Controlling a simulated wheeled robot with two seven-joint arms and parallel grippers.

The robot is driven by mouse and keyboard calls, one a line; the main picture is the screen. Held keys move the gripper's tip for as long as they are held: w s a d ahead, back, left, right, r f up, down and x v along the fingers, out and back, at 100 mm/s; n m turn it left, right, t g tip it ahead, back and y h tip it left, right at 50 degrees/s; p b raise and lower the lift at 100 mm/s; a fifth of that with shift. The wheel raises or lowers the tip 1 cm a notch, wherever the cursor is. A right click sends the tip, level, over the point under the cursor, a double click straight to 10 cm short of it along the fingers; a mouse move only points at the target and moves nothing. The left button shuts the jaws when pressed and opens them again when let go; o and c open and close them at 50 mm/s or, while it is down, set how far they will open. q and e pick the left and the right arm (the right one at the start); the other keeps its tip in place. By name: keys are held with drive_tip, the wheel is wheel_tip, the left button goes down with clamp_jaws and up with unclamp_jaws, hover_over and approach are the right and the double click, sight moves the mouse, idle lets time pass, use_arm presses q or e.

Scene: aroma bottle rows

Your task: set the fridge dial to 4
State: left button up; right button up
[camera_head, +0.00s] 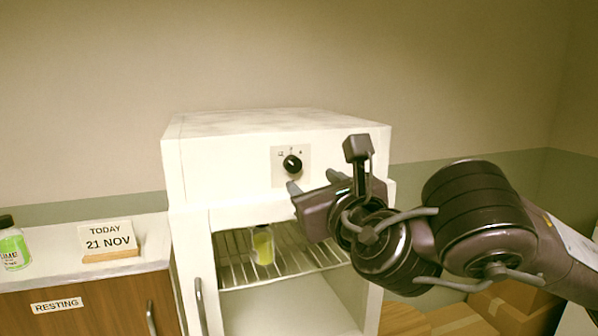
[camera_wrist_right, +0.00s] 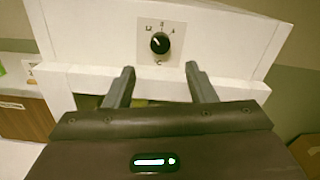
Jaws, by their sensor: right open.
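The fridge dial (camera_head: 292,164) is a round black knob on a pale plate on the white fridge's upper front panel. In the right wrist view the dial (camera_wrist_right: 160,43) shows a light pointer mark and small characters around it, too small to read surely. My right gripper (camera_head: 292,192) is just below and in front of the dial, apart from it. In the right wrist view its two fingers (camera_wrist_right: 158,72) are spread and empty, pointing toward the panel below the dial. The white fridge (camera_head: 230,165) stands open below the panel. My left gripper is not in view.
A small bottle with yellow-green contents (camera_head: 262,246) stands on the fridge's wire shelf (camera_head: 300,263). A counter at left holds a green-labelled bottle (camera_head: 13,246) and a "TODAY 21 NOV" sign (camera_head: 108,237). Cardboard boxes (camera_head: 510,300) lie at lower right.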

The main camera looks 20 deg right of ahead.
sight(295, 167)
drive_tip(key=shift+w+a+b, duration=0.1)
drive_tip(key=shift+w+b, duration=0.3)
drive_tip(key=shift+w, duration=3.55)
drive_tip(key=c, duration=1)
